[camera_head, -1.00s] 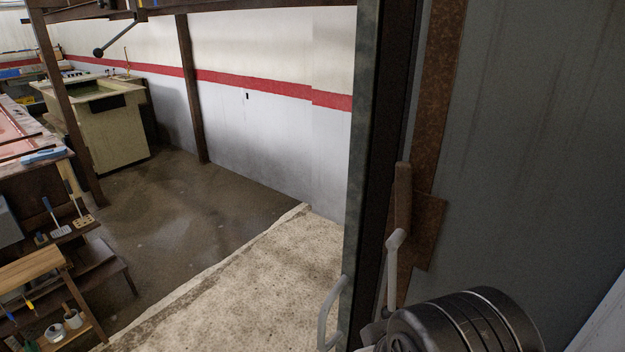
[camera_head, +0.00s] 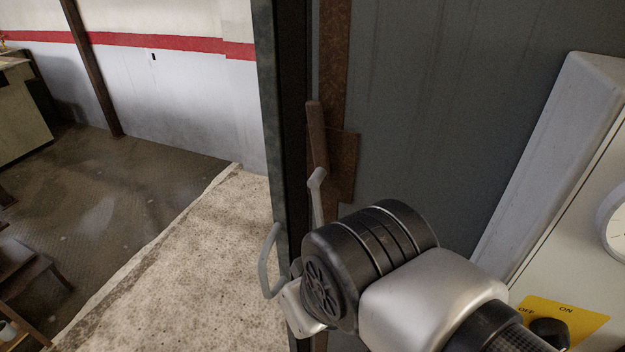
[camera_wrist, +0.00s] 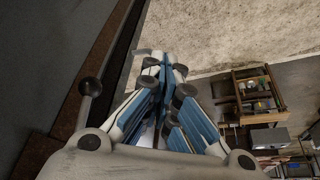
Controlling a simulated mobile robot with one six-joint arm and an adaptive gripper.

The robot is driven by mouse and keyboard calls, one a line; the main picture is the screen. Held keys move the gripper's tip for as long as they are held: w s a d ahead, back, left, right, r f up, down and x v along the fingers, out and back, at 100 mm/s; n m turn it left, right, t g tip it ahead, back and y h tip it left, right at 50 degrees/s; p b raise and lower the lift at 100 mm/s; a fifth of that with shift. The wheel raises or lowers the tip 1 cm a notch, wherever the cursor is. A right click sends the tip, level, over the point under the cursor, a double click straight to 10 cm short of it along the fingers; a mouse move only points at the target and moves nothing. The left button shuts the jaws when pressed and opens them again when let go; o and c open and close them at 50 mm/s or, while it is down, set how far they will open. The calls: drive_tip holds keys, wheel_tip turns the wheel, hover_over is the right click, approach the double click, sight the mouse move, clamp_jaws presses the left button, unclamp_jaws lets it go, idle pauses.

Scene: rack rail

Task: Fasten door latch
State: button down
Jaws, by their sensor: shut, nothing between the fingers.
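A rusty brown latch lever (camera_head: 316,135) stands upright against a rusty plate (camera_head: 346,170) on the grey metal panel beside the dark green door edge (camera_head: 268,120). A grey bar (camera_head: 317,190) shows just below the lever; I cannot tell what it belongs to. A grey curved handle (camera_head: 268,262) sits on the door edge. My gripper is at the lower middle of the head view, its fingertips hidden behind my wrist. In the wrist view my gripper (camera_wrist: 168,75) has its blue-padded fingers together and empty. No contact with the latch can be made out.
A pale cabinet (camera_head: 585,180) with a gauge and a yellow OFF/ON plate (camera_head: 562,318) stands close on the right. A pale concrete strip (camera_head: 190,265) and dark floor lie open to the left. A wooden shelf unit (camera_wrist: 252,95) shows in the wrist view.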

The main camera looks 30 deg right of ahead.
drive_tip(key=w+r+n+g+h+p, duration=0.1)
drive_tip(key=w+r+n+g+p, duration=0.25)
drive_tip(key=w+r+p, duration=0.65)
drive_tip(key=w+d+n+g+h+p, duration=0.1)
drive_tip(key=w+n+g+h+p, duration=0.1)
drive_tip(key=w+n+p, duration=0.3)
drive_tip(key=w+g+p, duration=0.1)
drive_tip(key=w+p, duration=0.2)
drive_tip(key=p, duration=0.3)
drive_tip(key=shift+w+d+g+p, duration=0.15)
drive_tip(key=shift+w+g+p, duration=0.15)
drive_tip(key=shift+g, duration=0.05)
drive_tip(key=s+d+r+b+x, duration=0.1)
drive_tip(key=s+x, duration=0.1)
drive_tip(key=x, duration=1)
drive_tip(key=shift+d+f, duration=0.35)
drive_tip(key=shift+d, duration=0.15)
drive_tip(key=shift+s, duration=0.15)
